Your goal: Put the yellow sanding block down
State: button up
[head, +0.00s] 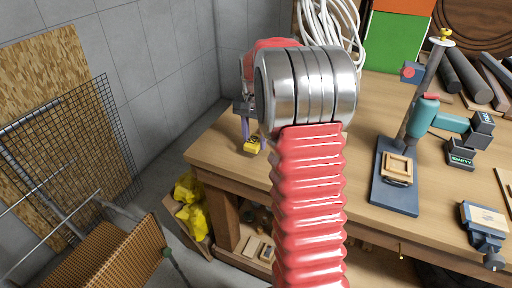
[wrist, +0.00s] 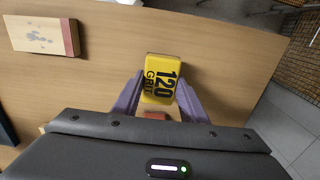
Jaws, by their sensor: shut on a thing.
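My gripper (wrist: 159,88) has purple fingers shut on the sides of the yellow sanding block (wrist: 161,70), which is marked "120 GRIT". In the head view the yellow block (head: 252,146) hangs from my gripper (head: 249,132) at the left end of the wooden workbench (head: 225,150). The wrist view shows bare bench top (wrist: 215,45) around the block. I cannot tell whether its underside touches the bench. A small red and pale wood piece (wrist: 156,115) shows just below the block in the wrist view, partly hidden by my gripper.
A wooden block with a red side (wrist: 40,35) lies on the bench at upper left in the wrist view. A drill stand (head: 395,190), a vise (head: 484,222) and a coiled white hose (head: 330,25) are farther right. The bench edge drops to the floor at left.

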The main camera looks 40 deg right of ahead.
aim_at(255, 147)
jog(key=shift+f, duration=1.85)
jog(key=shift+f, duration=0.2)
jog(key=o, duration=1)
jog(key=shift+s+f, duration=0.1)
jog(key=shift+f, duration=0.1)
jog(key=shift+s, duration=0.1)
jog(key=shift+f, duration=0.1)
jog(key=shift+d, duration=0.1)
jog(key=r, duration=1.2)
jog(key=shift+w+r, duration=0.2)
jog(key=shift+r, duration=0.3)
